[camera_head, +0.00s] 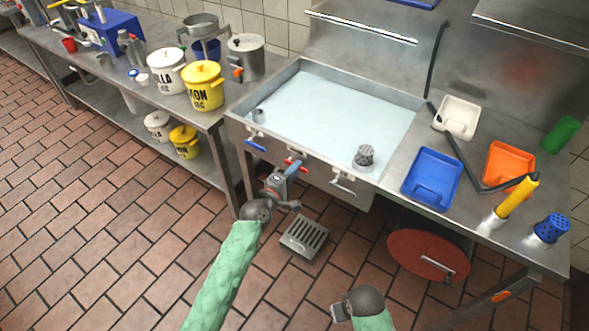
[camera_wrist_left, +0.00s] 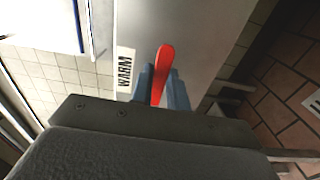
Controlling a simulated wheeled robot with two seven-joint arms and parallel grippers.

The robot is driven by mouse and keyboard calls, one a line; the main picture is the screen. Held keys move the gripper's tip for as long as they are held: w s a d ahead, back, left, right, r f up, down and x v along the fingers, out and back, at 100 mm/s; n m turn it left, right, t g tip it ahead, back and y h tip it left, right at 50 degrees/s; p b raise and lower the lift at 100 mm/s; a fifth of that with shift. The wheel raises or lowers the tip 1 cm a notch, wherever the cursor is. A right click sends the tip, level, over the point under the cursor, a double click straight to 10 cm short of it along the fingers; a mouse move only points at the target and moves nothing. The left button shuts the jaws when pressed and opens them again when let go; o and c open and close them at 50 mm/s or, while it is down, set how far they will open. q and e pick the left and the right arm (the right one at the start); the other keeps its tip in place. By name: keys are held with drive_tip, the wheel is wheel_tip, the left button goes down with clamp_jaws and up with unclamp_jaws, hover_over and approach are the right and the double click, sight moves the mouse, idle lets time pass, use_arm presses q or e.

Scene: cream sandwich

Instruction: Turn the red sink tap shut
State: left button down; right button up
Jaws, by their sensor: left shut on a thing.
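The red sink tap (camera_head: 302,164) is on the front panel of the sink (camera_head: 232,117), between a blue handle and a grey one. In the left wrist view the red handle (camera_wrist_left: 163,68) sits between the two blue-grey fingers of my left gripper (camera_wrist_left: 161,88), beside a label reading WARM. In the head view my left gripper (camera_head: 292,168) reaches up to the tap, shut on it, and hides part of it. Part of my right arm's end (camera_head: 340,312) shows at the bottom; its fingers cannot be made out.
A blue handle (camera_head: 256,146) is left of the red tap, a grey handle (camera_head: 343,184) to its right. The sink holds pale liquid and a grey strainer (camera_head: 364,154). A blue tray (camera_head: 432,179) lies on the right counter. A floor drain (camera_head: 304,237) is below.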

drive_tip(key=shift+f, duration=0.4)
use_arm(q)
drive_tip(key=c, duration=1.4)
unclamp_jaws()
drive_tip(key=shift+o, duration=0.2)
